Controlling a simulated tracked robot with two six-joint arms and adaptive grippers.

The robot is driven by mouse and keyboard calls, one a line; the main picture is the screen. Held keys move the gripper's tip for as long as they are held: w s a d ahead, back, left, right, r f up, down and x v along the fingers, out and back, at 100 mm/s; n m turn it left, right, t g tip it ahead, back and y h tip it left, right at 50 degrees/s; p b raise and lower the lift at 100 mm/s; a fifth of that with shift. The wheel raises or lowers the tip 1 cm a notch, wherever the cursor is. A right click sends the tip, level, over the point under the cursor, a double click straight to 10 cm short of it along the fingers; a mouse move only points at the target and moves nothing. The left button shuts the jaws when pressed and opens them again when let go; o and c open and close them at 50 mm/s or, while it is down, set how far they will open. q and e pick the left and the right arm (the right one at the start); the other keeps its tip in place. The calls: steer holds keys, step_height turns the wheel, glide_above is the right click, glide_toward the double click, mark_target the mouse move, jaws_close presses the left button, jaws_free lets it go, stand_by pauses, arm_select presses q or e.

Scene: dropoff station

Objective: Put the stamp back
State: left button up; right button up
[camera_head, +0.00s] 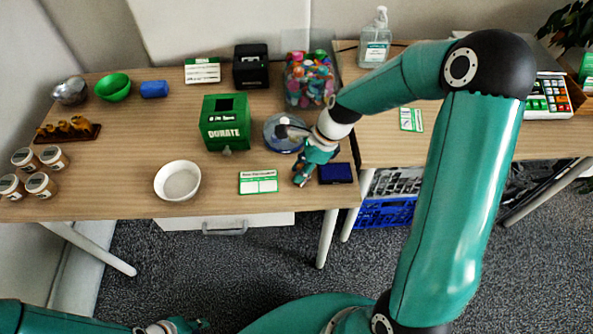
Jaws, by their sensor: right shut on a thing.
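My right gripper (302,175) is over the front part of the wooden table, between a white card with green edges (258,182) and a dark blue ink pad (336,173). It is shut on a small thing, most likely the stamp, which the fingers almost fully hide. I cannot tell whether that thing touches the table. A round blue-grey dish (272,141) lies just behind and left of the gripper, partly covered by it. My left gripper (185,325) is low at the bottom edge, away from the table, and its fingers are too small to read.
A green donation box (225,124), a white bowl (177,181) and a jar of colourful items (308,80) stand around the gripper. A black box (251,66) is behind. Jars (40,184) stand far left. A sanitizer bottle (375,42) is on the right table.

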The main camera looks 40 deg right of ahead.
steer(key=o, duration=0.9)
steer(key=shift+r, duration=0.1)
steer(key=p+v, duration=0.1)
steer(key=v, duration=1.1)
